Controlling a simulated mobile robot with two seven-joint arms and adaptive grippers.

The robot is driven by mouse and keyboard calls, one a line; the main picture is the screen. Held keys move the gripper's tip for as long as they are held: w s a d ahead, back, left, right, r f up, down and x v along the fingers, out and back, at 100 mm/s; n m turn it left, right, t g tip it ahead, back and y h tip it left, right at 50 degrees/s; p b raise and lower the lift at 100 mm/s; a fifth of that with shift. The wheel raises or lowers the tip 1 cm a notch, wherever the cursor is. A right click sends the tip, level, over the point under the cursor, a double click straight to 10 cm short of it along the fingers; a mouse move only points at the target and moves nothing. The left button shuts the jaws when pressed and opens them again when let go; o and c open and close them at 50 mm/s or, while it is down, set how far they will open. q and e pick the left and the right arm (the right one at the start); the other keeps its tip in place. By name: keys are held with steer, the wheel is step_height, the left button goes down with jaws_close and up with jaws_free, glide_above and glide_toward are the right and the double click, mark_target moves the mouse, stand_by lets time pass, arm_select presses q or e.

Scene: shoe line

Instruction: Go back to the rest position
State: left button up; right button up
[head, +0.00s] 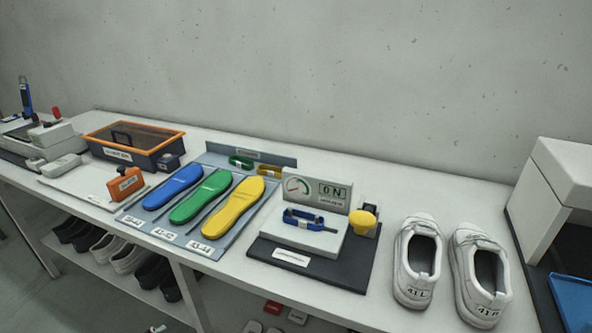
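Neither of my grippers can be made out in the head view. A small white shape (157,328) is cut off by the bottom edge, and I cannot tell what it is. On the bench (395,185), a pair of white shoes, a left shoe (417,260) and a right shoe (480,275), stands side by side. A blue strap-like piece (310,221) lies on the white block of a test stand (330,267) with a gauge and a display reading 0 N. Blue (173,186), green (201,197) and yellow (233,207) insoles lie on a grey board.
A dark box with an orange rim (135,128) and an orange device (126,184) stand on the left. A yellow knob (362,222) stands beside the gauge. A white cabinet (550,200) and blue tray (573,300) are at right. Shoes fill the shelf below.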

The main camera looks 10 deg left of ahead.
arm_select(q)
steer(key=d+f+n+t+h+b, duration=0.1)
steer(key=d+f+h, duration=0.4)
steer(key=d+f, duration=0.7)
steer(key=shift+s+d+n+t+h+b, duration=0.2)
steer(key=shift+s+n+t+h+b, duration=0.15)
steer(key=shift+n+t, duration=0.55)
